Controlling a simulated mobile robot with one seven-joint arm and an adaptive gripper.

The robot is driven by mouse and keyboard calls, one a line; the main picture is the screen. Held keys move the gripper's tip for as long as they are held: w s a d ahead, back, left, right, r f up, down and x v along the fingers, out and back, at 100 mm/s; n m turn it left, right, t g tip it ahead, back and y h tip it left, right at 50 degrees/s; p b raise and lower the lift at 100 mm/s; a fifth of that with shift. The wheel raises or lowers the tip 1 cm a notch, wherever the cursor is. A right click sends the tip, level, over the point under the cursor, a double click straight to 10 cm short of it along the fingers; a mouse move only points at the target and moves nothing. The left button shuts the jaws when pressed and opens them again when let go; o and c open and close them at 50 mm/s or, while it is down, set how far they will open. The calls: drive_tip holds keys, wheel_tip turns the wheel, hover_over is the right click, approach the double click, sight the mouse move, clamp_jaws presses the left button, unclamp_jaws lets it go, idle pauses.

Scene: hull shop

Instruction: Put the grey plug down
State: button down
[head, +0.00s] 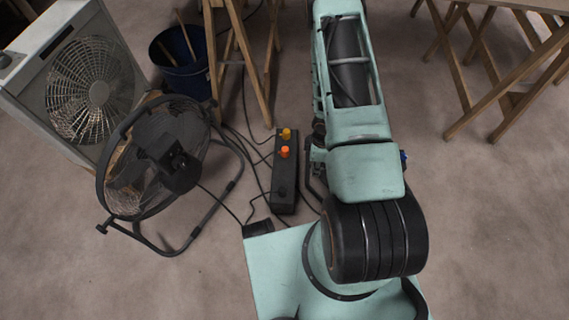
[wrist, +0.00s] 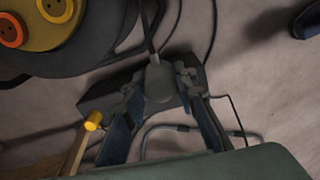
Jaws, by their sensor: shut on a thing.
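The grey plug (wrist: 159,84) is in the middle of the wrist view, held between the two fingers of my gripper (wrist: 160,93). A dark cord runs up from the plug. In the head view my arm reaches out past the top edge, and neither the gripper nor the plug shows there.
The wrist view shows a dark reel with an orange socket (wrist: 10,30) and a yellow socket (wrist: 56,9), a yellow-tipped wooden piece (wrist: 92,121), a curved metal tube (wrist: 182,128) and loose cables. The head view shows fans (head: 163,158), a bucket (head: 183,62) and wooden trestles (head: 487,75).

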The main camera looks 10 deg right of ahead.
drive_tip(key=s+f, duration=0.1)
drive_tip(key=s, duration=0.1)
drive_tip(key=b, duration=0.4)
hover_over(284, 173)
drive_tip(key=shift+n, duration=0.4)
drive_tip(key=f, duration=0.9)
drive_tip(key=shift+s+d+f, duration=0.15)
drive_tip(key=shift+s+d, duration=0.05)
drive_tip(key=shift+s, duration=0.1)
drive_tip(key=shift+w+a+f+b, duration=0.15)
drive_tip(key=shift+f+b, duration=0.15)
drive_tip(key=shift+w+a+f+b, duration=0.15)
drive_tip(key=shift+f+b, duration=0.4)
drive_tip(key=shift+f, duration=1.05)
drive_tip(key=shift+f+b, duration=0.3)
drive_tip(key=c, duration=1.6)
unclamp_jaws()
